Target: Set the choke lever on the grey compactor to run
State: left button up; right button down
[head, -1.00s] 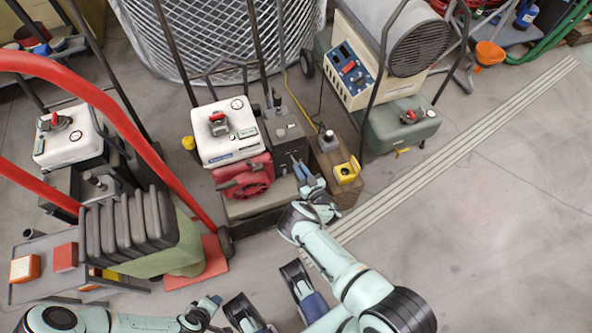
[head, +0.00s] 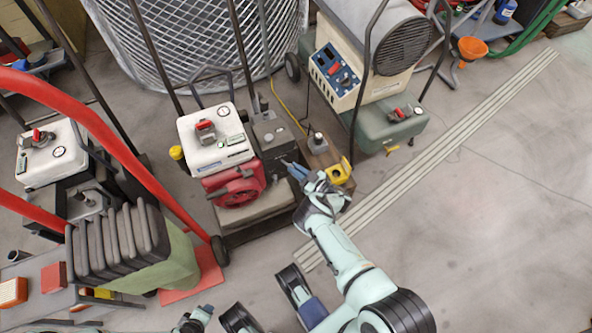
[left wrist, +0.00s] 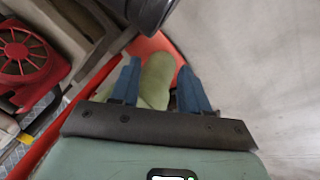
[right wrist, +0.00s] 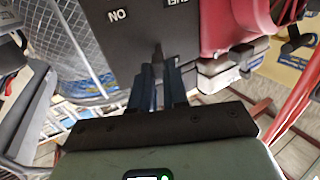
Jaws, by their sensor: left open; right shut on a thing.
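The compactor (head: 216,141) with a white tank and red recoil starter stands at the centre of the head view. A dark grey box (head: 277,134) sits on its right side. In the right wrist view this box's face (right wrist: 140,30) carries white lettering, partly cut off. A thin dark lever (right wrist: 158,54) sticks out from that face. My right gripper (right wrist: 160,88) is shut on the lever, its fingers on the lower part; it shows in the head view (head: 296,171) at the box's front. The lever's exact setting is unclear. My left gripper (left wrist: 157,85) is open and empty.
A yellow part (head: 339,172) on a brown box stands just right of my right gripper. A red-handled cart with a green ribbed body (head: 170,262) stands at left. A similar white-tanked machine (head: 50,153) is farther left.

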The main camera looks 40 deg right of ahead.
jog(key=shift+w+r, duration=0.1)
jog(key=c, duration=1.1)
grip_release()
pick_arm(q)
jog(key=s+d+r+g+h+p, duration=0.1)
jog(key=s+d+r+p, duration=0.1)
jog(key=s, duration=0.3)
jog(key=shift+s+d+r+g+p, duration=0.15)
jog(key=shift+d+r+g+p, duration=0.2)
jog(key=shift+r+p, duration=0.4)
pick_arm(e)
jog(key=shift+v, duration=6.7)
jog(key=shift+w, duration=0.1)
